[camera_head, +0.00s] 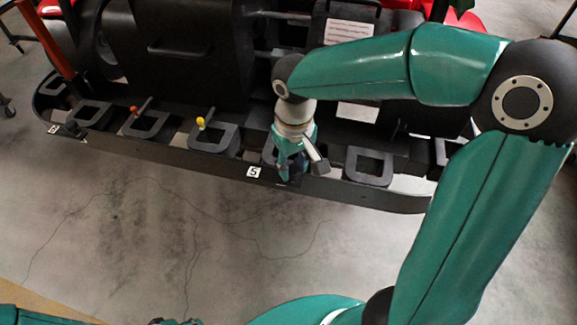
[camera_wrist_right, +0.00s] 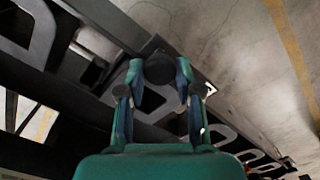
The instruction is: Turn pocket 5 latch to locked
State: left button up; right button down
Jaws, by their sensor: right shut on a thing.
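Pocket 5 sits on the front rail of the kart stand, beside the white label "5" (camera_head: 254,172). My right gripper (camera_head: 290,172) reaches down over this pocket and covers most of it. In the right wrist view my right gripper (camera_wrist_right: 158,88) has its two fingers on either side of a dark rounded latch knob (camera_wrist_right: 160,68) and is shut on it. The latch's turn angle is hard to make out. At the bottom edge of the head view only a sliver of what looks like my left gripper (camera_head: 175,322) shows; its fingers cannot be made out.
To the left along the rail are pockets with a yellow knob (camera_head: 201,122) and an orange-red knob (camera_head: 134,109). An empty square pocket (camera_head: 368,167) is just right of my gripper. The dark kart body stands behind; the concrete floor in front is clear.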

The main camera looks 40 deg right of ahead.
aim_at(293, 169)
jog(key=c, duration=0.8)
grip_release()
jog(key=shift+s, duration=0.2)
jog(key=shift+o, duration=0.2)
jog(key=shift+w, duration=0.1)
notch_tip(293, 169, up, 12)
jog(key=shift+f, duration=0.15)
